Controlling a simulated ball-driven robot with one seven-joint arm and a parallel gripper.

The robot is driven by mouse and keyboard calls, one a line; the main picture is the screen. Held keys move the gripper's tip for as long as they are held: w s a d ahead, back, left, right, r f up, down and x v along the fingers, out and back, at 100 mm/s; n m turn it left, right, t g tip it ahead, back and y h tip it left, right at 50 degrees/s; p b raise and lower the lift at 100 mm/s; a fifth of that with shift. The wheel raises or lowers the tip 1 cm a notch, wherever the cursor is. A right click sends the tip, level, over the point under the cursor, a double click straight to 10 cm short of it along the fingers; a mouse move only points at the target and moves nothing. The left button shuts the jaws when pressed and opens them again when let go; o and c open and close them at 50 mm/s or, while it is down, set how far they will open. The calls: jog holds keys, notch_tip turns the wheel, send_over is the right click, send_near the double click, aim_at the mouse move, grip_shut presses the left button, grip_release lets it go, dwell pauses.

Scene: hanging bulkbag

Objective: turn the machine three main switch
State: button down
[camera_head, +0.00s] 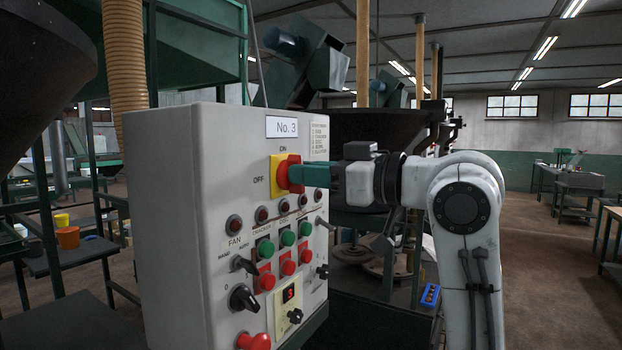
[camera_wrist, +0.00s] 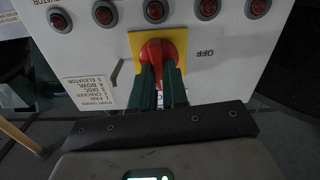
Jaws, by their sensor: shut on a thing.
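The machine three control box (camera_head: 172,190) is a light grey panel labelled "No. 3" in the head view. Its main switch (camera_head: 283,174) is a red knob on a yellow plate, with "ON" above and "OFF" to the left. In the wrist view the red knob (camera_wrist: 157,56) sits between my green fingers, and the picture is upside down. My gripper (camera_head: 304,175) comes from the right and is shut on the red knob. The fingers (camera_wrist: 160,80) hide part of the knob, and its exact turn angle is hard to tell.
Below the switch are several dark red lamps (camera_head: 262,214), green buttons (camera_head: 287,238), red buttons (camera_head: 289,268), black selector knobs (camera_head: 243,299) and a red knob (camera_head: 254,341) at the bottom. A dark hopper (camera_head: 375,128) stands behind my arm. Open floor lies at right.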

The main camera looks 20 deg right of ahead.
jog(key=shift+s+a+f+n+b, duration=0.15)
jog(key=shift+n+b, duration=1.55)
jog(key=shift+n, duration=1.05)
jog(key=shift+f+n+b, duration=0.1)
jog(key=shift+n+b, duration=1.55)
jog(key=shift+n, duration=1.05)
jog(key=shift+s+a+f+n+b, duration=0.15)
jog(key=shift+n+b, duration=1.55)
jog(key=shift+n, duration=1.05)
jog(key=shift+w, duration=0.1)
jog(key=c, duration=1.1)
grip_release()
jog(key=shift+c, duration=0.2)
jog(key=shift+d, duration=0.1)
jog(key=b+v, duration=0.2)
jog(key=v, duration=0.8)
jog(key=shift+s+d, duration=0.15)
jog(key=shift+s, duration=0.2)
